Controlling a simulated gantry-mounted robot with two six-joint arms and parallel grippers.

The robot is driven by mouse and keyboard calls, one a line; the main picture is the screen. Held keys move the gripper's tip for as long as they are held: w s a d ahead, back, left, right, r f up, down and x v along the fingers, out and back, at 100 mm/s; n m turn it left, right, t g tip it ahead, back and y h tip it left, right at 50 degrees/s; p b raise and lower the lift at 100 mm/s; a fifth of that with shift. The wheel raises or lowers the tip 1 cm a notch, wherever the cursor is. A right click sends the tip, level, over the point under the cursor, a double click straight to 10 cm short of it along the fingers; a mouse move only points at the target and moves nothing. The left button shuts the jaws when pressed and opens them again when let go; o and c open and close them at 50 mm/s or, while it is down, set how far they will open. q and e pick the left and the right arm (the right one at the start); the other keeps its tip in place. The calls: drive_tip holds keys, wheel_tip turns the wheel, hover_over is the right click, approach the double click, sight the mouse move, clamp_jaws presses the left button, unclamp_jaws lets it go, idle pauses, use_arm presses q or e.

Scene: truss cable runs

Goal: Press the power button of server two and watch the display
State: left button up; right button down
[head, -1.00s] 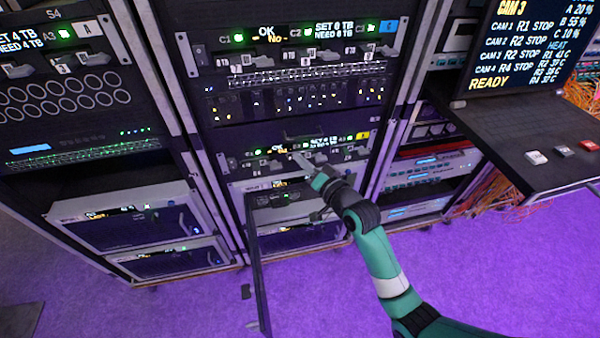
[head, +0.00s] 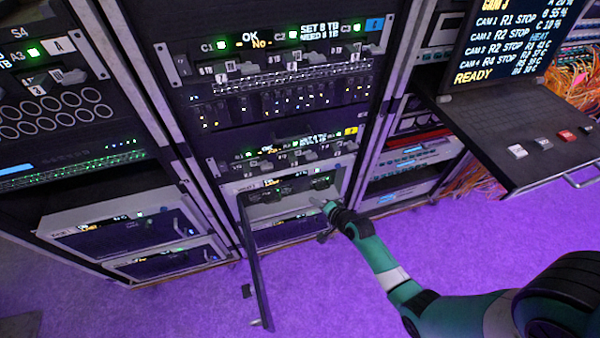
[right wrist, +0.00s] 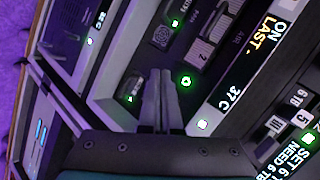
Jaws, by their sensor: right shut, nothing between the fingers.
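Behind an open dark door (head: 252,255), a grey server front (head: 262,212) sits low in the middle rack. A round green-lit ring (right wrist: 186,81), which looks like the power button, sits beside the display. My right gripper (head: 322,203) is shut and empty at this server's front. In the right wrist view its fingertips (right wrist: 160,74) are just left of the ring; I cannot tell whether they touch the panel.
The opened door juts out to the left of my right arm. A console shelf (head: 490,140) with white and red buttons and a monitor (head: 515,40) reading "READY" stands at the right. The purple floor in front is clear.

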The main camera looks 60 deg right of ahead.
drive_tip(key=w+d+b, duration=0.5)
drive_tip(key=w+d, duration=0.1)
drive_tip(key=shift+w+d+r+b, duration=0.15)
drive_tip(key=shift+w+d+b, duration=0.1)
drive_tip(key=shift+w+b, duration=0.1)
idle(2.0)
drive_tip(key=shift+w+d, duration=0.3)
